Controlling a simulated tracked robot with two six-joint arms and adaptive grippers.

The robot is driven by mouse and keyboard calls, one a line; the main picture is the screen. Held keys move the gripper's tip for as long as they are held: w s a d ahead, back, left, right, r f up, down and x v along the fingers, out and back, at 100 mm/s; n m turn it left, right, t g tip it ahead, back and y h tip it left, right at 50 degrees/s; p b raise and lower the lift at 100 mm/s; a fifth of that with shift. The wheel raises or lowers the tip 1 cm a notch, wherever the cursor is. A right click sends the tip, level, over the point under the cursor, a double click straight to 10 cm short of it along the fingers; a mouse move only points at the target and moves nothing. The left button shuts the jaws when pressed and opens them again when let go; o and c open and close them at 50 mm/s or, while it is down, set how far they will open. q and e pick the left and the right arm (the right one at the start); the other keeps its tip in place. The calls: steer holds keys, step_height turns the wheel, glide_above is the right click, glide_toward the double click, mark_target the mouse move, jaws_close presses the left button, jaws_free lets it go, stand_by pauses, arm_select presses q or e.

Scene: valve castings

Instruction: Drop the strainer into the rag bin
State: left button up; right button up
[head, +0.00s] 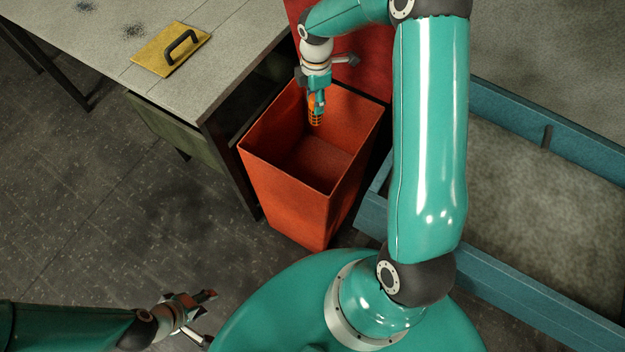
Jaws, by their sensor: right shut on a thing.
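The strainer (315,118) is a small orange piece with a mesh-like lower part. My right gripper (317,97) is shut on it and holds it pointing down over the mouth of the rag bin. The rag bin (290,195) is a tall red-orange open box on the floor, and its visible inside looks empty. The strainer appears over the bin's far part; its exact height against the rim is hard to tell. My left gripper (206,315) is low at the bottom left, away from the bin, with its fingers seeming spread and nothing between them.
A grey workbench (95,30) stands at the upper left with a yellow plate with a black handle (171,50) on it. A blue-framed tray (500,270) with a grey bed lies at the right. A red panel (365,60) stands behind the bin. The floor at left is clear.

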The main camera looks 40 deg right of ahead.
steer(key=shift+s+d+f+n, duration=0.15)
steer(key=shift+d+n, duration=0.25)
steer(key=shift+d, duration=0.2)
steer(key=shift+f+b, duration=0.25)
steer(key=shift+b, duration=0.05)
step_height(320, 180, down, 5)
steer(key=b, duration=0.4)
steer(key=shift+f, duration=0.2)
steer(key=o, duration=1.3)
steer(key=shift+c, duration=0.2)
steer(key=shift+r, duration=0.1)
